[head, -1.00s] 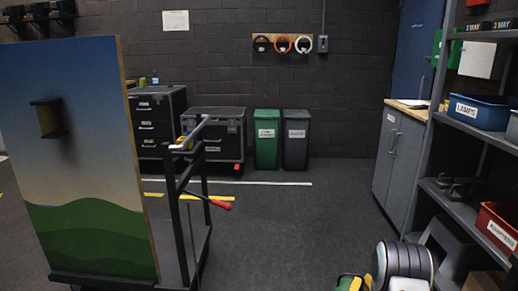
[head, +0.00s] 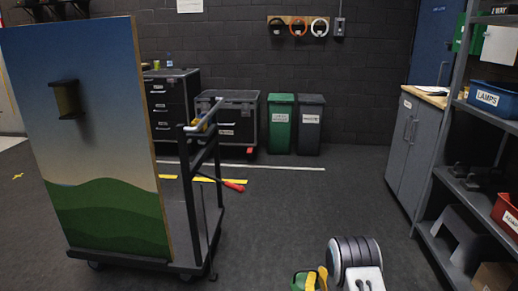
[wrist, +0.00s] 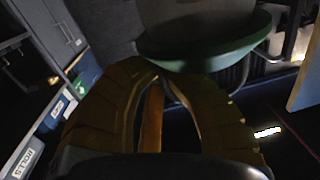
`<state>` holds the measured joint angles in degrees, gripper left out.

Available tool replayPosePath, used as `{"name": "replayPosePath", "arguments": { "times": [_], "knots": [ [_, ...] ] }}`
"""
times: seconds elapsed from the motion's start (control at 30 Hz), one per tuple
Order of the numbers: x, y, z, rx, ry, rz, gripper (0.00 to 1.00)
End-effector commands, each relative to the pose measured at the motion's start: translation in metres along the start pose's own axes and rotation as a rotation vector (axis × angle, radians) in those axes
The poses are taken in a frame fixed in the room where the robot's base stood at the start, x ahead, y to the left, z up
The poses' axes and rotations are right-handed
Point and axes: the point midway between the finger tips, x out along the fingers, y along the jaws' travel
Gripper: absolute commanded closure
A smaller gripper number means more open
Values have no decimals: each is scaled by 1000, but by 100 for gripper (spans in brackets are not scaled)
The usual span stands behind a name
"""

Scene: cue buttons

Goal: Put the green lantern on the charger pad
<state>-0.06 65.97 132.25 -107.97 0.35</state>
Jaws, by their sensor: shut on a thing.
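My gripper (head: 318,281) has yellow-brown fingers and shows at the bottom edge of the head view. Its fingers also show large in the wrist view (wrist: 156,74), drawn close together at the tips. They are shut on the green lantern (wrist: 210,52), whose green rim and grey body lie just beyond the tips. In the head view only a small green part of the lantern (head: 299,282) shows, left of the fingers and cut off by the bottom edge. I cannot make out the charger pad in either view.
A cart with a painted hill panel (head: 100,130) stands at the left. Green (head: 280,125) and grey (head: 310,125) bins stand by the back wall. A shelf with a blue lamps bin (head: 493,98) and a red bin (head: 506,214) lines the right. The middle floor is clear.

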Motion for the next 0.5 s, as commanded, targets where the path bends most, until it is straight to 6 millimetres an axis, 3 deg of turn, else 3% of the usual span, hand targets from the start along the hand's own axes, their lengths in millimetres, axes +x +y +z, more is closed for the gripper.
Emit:
{"name": "replayPosePath", "arguments": {
  "times": [0.5],
  "knots": [
    [0, 0, -34, 1, 5, 1, 100]
  ]
}}
